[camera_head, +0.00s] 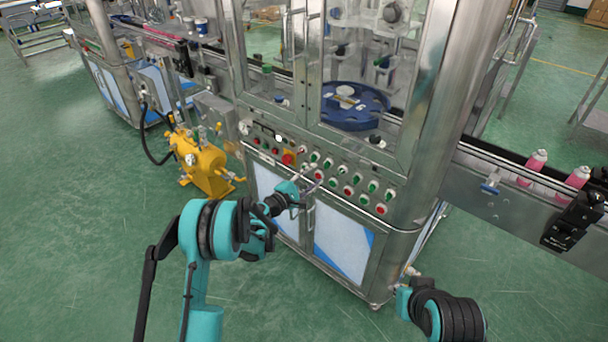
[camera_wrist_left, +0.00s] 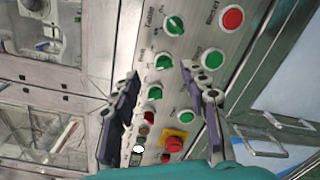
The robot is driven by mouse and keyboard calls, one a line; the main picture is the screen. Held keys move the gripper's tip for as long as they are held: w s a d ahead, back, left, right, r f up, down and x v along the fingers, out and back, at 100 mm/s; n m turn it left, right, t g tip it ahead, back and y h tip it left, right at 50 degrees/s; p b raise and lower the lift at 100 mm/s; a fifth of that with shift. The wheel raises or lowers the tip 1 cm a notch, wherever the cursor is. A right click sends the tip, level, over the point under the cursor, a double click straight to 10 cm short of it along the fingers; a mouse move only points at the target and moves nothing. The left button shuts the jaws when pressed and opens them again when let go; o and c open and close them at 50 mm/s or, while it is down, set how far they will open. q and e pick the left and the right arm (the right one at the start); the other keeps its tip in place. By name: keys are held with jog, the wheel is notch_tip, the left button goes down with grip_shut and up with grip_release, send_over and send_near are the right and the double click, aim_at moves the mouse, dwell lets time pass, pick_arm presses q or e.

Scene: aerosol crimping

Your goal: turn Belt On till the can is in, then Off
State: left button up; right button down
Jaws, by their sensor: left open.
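The control panel (camera_head: 330,180) on the front of the machine holds rows of green and red knobs and buttons. My left gripper (camera_head: 311,180) is right at this panel. In the left wrist view its fingers stand open and apart, with a green knob (camera_wrist_left: 163,62) between the tips. The label beside this knob is too blurred to read surely; the knob (camera_wrist_left: 174,25) above it is marked Table. No grasp on a knob shows. Pink cans (camera_head: 532,166) stand on the conveyor belt (camera_head: 482,160) at the right. A blue rotary table (camera_head: 352,120) sits inside the machine.
A red emergency button (camera_wrist_left: 174,145) on a yellow plate lies lower on the panel. A yellow pump unit (camera_head: 205,165) stands left of the machine. My right arm is low at the right, its gripper (camera_head: 411,271) small and unclear. Green floor is open in front.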

aim_at(326, 165)
pick_arm(q)
jog(key=shift+n+t, duration=0.3)
jog(key=shift+n, duration=0.1)
jog(key=x, duration=0.2)
jog(key=f+b+x, duration=0.1)
jog(key=x, duration=0.1)
jog(key=a+b+x, duration=0.1)
jog(key=x, duration=0.2)
jog(key=shift+w+d+f, duration=0.1)
jog(key=shift+w+f, duration=0.1)
jog(key=shift+w, duration=0.15)
grip_shut()
